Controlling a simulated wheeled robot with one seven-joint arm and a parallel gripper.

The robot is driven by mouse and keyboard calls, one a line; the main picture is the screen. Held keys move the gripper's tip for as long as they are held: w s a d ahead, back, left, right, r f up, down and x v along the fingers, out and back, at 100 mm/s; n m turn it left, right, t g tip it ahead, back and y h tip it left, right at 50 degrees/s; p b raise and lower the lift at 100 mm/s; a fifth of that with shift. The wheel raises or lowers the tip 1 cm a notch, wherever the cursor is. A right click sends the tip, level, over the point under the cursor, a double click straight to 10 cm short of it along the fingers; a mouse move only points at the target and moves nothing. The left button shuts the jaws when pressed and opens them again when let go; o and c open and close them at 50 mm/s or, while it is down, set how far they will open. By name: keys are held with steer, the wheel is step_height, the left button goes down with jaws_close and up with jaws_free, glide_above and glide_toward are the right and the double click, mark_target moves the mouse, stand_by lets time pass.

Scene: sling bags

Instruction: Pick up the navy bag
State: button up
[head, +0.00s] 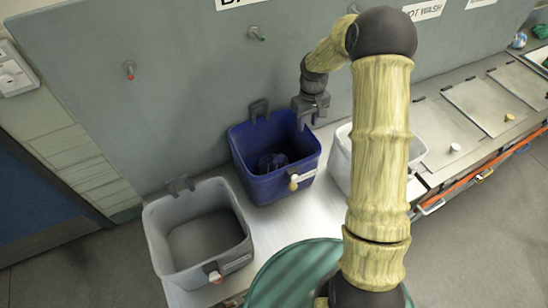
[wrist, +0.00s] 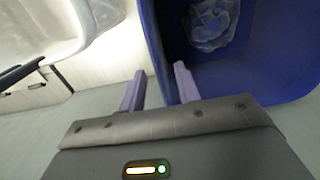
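A dark navy crumpled bag (head: 272,162) lies on the floor of the blue bin (head: 262,187) in the head view. In the wrist view, a crumpled, partly see-through bluish thing (wrist: 210,22) lies inside the blue bin (wrist: 262,75); it appears to be the same bag. My gripper (head: 312,120) is above the bin's back right corner, apart from the bag. In the wrist view my gripper (wrist: 158,82) is open, its two pale purple fingers apart and holding nothing. The bin's rim shows between and beyond the fingers; I cannot tell whether they touch it.
A grey bin (head: 180,205) stands empty to the left, and a white bin (head: 343,160) stands to the right, partly hidden by my arm. Wall pegs (head: 257,34) stick out behind. A metal counter with lidded sections (head: 485,100) runs off to the right.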

mark_target(308, 127)
steer(key=shift+f, duration=0.15)
steer(key=shift+f, duration=0.1)
steer(key=shift+d+f+p, duration=0.1)
steer(key=shift+f+p, duration=0.5)
steer(key=shift+p, duration=0.15)
steer(key=shift+w+f+p, duration=0.1)
steer(key=shift+f+p, duration=0.7)
steer(key=shift+f, duration=1.1)
jaws_close()
